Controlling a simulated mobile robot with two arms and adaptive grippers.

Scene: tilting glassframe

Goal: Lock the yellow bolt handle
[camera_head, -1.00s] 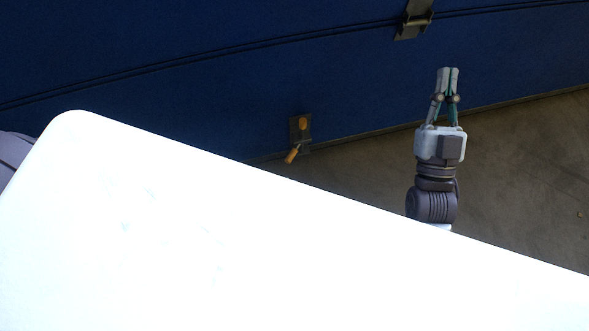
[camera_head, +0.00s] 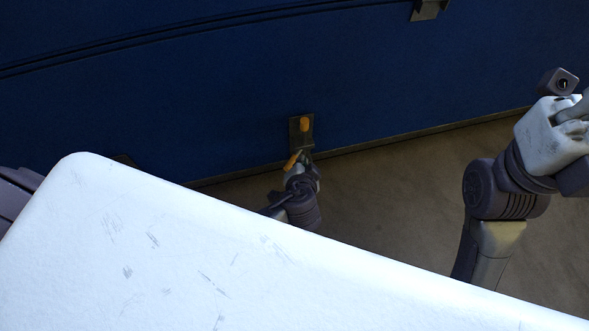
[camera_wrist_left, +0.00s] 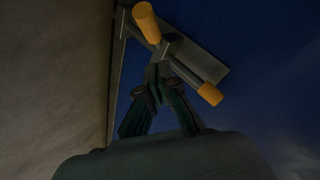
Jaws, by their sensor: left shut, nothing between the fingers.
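The yellow bolt handle (camera_head: 292,160) sticks out from a metal plate (camera_head: 295,134) low on the blue panel, angled down-left. A second yellow piece (camera_head: 304,124) sits above it on the plate. In the left wrist view the handle (camera_wrist_left: 147,22) is at the top and the second piece (camera_wrist_left: 210,93) at the right. My left gripper (camera_head: 304,157) is at the plate's lower end, right beside the handle. Its fingers (camera_wrist_left: 160,76) are shut with nothing between them; I cannot tell whether the tips touch the bolt. My right gripper (camera_head: 577,108) is cut off by the right edge.
The blue panel (camera_head: 210,90) fills the back and meets the brown floor (camera_head: 400,180) along a strip. Another metal latch (camera_head: 429,9) is at the top right of the panel. My own white body covers the lower foreground. Floor between my arms is clear.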

